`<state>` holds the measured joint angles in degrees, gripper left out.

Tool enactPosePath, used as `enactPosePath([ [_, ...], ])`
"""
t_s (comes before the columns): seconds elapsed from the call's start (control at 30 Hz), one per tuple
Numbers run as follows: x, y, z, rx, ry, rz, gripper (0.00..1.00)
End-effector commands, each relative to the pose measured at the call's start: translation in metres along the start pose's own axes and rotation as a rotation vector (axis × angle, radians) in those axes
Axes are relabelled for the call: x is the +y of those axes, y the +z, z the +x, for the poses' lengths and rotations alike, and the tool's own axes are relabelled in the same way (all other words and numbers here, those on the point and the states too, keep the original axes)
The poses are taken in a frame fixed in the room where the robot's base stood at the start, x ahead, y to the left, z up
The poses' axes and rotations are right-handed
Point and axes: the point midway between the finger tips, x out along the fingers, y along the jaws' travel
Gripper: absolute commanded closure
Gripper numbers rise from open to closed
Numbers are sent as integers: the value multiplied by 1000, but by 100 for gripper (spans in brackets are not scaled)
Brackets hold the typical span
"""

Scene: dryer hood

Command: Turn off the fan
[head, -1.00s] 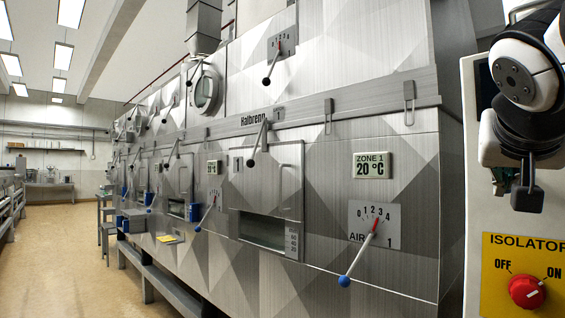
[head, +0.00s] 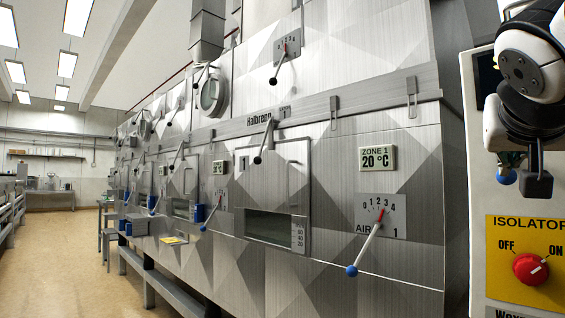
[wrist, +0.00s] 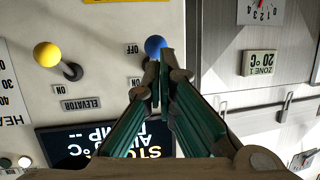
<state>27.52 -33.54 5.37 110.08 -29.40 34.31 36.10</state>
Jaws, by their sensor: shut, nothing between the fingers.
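A blue ball-ended lever (wrist: 155,45) stands on the pale control panel (wrist: 105,20). In the wrist view, which shows the panel upside down, an OFF plate and an ON plate are beside it. Its name plate is not visible, so I cannot confirm it is the fan's. My gripper (wrist: 159,82) is shut and empty, its tips close to the blue ball and overlapping its lower edge; contact cannot be told. In the head view the blue ball (head: 506,177) shows just left of my gripper (head: 537,186), at the right edge.
A yellow-knobbed lever (wrist: 47,54) with an ELEVATOR plate stands beside it. A dark display (wrist: 105,142) is on the same panel. A red isolator knob (head: 531,268) sits below my gripper. The metal dryer (head: 330,200) with air levers fills the middle; floor at left is clear.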

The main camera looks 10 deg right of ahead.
Motion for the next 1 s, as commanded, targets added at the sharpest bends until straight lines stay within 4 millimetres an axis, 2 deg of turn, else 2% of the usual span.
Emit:
enactPosePath([
  [0.27,1,-3,-30,2,0,0,100],
  [0.7,0,-5,-92,2,0,-1,100],
  [1.0,0,-3,-100,-1,0,-1,100],
])
